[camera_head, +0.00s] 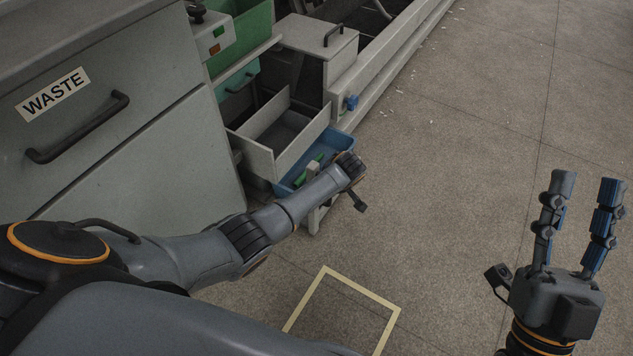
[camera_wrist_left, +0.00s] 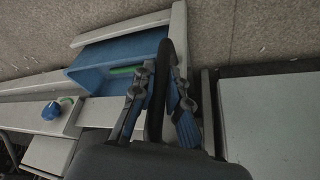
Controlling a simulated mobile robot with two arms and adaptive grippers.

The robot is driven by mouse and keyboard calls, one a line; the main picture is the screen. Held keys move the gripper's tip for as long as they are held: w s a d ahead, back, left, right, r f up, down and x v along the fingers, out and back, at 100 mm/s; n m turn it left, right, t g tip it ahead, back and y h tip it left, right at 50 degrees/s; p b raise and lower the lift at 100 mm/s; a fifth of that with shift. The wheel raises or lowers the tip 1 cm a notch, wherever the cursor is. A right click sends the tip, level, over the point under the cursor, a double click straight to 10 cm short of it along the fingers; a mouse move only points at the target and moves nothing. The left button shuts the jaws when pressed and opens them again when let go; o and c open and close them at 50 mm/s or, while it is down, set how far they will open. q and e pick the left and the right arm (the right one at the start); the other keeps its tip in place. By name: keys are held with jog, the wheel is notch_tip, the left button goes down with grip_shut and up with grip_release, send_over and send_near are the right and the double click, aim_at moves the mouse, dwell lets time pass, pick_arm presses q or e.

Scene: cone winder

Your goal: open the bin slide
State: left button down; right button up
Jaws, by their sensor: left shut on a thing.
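The bin slide shows as a pale frame (camera_wrist_left: 122,28) around a blue bin (camera_wrist_left: 100,58) in the left wrist view. In the head view the blue bin (camera_head: 284,187) sits low beside the machine, with a green item (camera_head: 303,178) in it. A dark curved handle (camera_wrist_left: 159,75) stands between the fingers of my left gripper (camera_wrist_left: 160,92), which is shut on it. The handle's mounting is hidden. In the head view my forearm and wrist cover the left fingers. My right gripper (camera_head: 587,184) is open and empty over the floor at right.
A grey cabinet (camera_head: 140,150) labelled WASTE with a black handle (camera_head: 78,130) stands at left. An open pale drawer (camera_head: 275,153) is above the blue bin. A blue knob (camera_head: 352,103) projects from the machine rail. The floor (camera_head: 450,170) is clear, with a yellow marking (camera_head: 362,291).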

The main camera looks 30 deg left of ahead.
pick_arm(q)
jog(key=d, duration=0.7)
jog(key=shift+s+d+p, duration=0.3)
jog(key=shift+s+d, duration=0.1)
pick_arm(e)
jog(key=shift+w+a+f+g+h, duration=0.2)
jog(key=shift+w+f+g+h, duration=0.4)
jog(key=shift+w+f+g, duration=0.7)
pick_arm(q)
jog(key=shift+d, duration=0.1)
pick_arm(e)
jog(key=shift+f, duration=0.15)
pick_arm(q)
jog(key=c, duration=1.3)
grip_release()
jog(key=shift+c, duration=0.2)
pick_arm(e)
jog(key=shift+d, duration=0.1)
pick_arm(q)
jog(key=v, duration=1.2)
jog(key=shift+w, duration=0.1)
